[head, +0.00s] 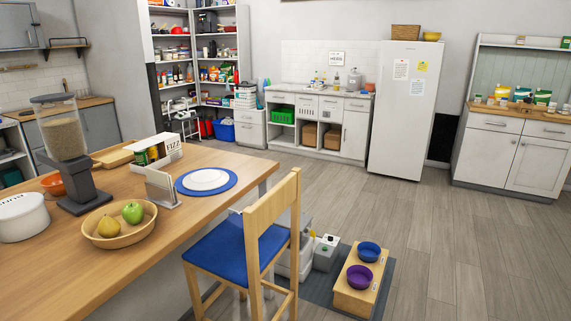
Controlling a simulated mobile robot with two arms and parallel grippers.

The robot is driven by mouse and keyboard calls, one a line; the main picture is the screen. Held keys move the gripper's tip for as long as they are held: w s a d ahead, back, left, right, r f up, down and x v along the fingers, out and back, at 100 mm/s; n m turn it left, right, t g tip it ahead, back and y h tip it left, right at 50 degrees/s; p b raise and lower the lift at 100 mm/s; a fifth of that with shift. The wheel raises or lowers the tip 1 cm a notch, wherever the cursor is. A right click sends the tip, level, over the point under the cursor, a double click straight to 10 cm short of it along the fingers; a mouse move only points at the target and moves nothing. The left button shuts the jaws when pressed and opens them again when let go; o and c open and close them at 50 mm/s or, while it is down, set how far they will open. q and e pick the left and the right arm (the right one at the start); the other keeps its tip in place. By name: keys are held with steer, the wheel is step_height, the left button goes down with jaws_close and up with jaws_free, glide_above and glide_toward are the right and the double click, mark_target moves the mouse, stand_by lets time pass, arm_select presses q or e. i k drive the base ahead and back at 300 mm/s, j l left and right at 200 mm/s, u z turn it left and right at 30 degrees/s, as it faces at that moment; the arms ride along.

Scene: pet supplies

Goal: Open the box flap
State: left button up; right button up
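Neither of my grippers shows in the head view. On the floor by the chair, a small white and grey carton (326,253) stands beside a larger light grey bin (295,262), which the chair partly hides. I cannot tell which of these is the box with the flap. No flap can be made out clearly at this distance.
A chair with a blue seat (240,250) stands at the table's right side. A wooden bowl stand (355,300) holds a blue bowl (369,251) and a purple bowl (360,277). A fridge (402,130) and cabinets line the back. The floor (455,240) at right is clear.

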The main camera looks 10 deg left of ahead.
mark_target(141, 145)
steer(key=i+u, duration=0.25)
steer(key=u, duration=0.25)
steer(key=i+u, duration=0.25)
steer(key=u, duration=0.2)
steer(key=i+l+u, duration=0.1)
steer(key=i+u, duration=0.15)
steer(key=u, duration=0.25)
steer(key=i+l+u, duration=0.2)
steer(key=u, duration=0.25)
